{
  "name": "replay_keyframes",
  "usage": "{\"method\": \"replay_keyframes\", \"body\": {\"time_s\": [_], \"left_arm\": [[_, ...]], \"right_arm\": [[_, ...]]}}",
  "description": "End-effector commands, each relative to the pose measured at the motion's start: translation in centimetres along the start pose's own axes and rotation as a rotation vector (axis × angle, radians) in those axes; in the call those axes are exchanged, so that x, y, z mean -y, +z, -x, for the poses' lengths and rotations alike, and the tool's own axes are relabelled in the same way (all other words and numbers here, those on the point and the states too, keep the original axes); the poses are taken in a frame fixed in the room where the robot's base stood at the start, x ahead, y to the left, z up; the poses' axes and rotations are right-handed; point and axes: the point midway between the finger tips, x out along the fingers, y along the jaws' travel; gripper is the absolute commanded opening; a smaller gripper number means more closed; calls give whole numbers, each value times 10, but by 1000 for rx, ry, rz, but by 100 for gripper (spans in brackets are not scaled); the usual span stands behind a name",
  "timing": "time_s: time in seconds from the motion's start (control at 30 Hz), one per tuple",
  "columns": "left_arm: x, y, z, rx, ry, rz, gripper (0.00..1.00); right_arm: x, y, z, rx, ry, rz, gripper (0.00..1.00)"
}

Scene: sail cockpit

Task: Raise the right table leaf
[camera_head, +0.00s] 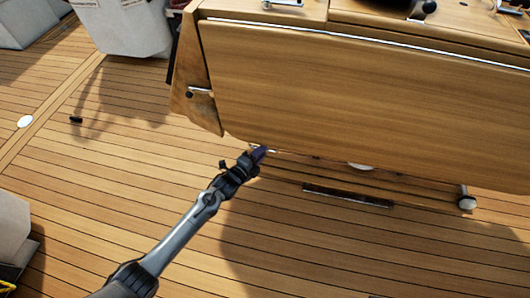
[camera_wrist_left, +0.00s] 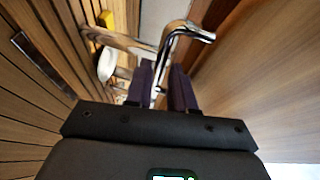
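The wooden table leaf (camera_head: 370,100) hangs down from the table top in the head view, as a broad panel sloping toward me. In the left wrist view its wooden surface (camera_wrist_left: 265,70) fills the right side. My left gripper (camera_head: 260,153) is at the leaf's lower left edge. In the left wrist view its two purple fingers (camera_wrist_left: 165,82) stand a little apart. A bent chrome bar (camera_wrist_left: 170,48) runs down to the gap between them. Whether the fingers press on the bar cannot be told. My right gripper is in neither view.
The table top (camera_head: 280,10) lies beyond the leaf, with dark items at the top right. Teak deck (camera_head: 90,190) is open to the left. Pale seats (camera_head: 130,25) stand at the upper left.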

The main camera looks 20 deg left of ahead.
Motion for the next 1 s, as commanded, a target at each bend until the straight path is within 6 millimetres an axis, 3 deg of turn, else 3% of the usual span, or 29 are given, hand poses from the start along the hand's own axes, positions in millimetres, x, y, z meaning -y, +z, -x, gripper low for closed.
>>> {"method": "replay_keyframes", "body": {"time_s": [0.23, 0.63, 0.67, 0.8, 1.0], "left_arm": [[-2, 0, -26, 1, -1, 2, 23], [0, 0, -32, 1, 0, 0, 23], [0, 0, -32, 1, 0, 0, 22], [0, 0, -32, 1, 0, 0, 0], [0, 0, -32, 0, 0, 0, 0]], "right_arm": [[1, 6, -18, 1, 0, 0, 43], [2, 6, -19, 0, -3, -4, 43], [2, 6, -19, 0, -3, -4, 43], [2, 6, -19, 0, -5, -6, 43], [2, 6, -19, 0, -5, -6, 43]]}}
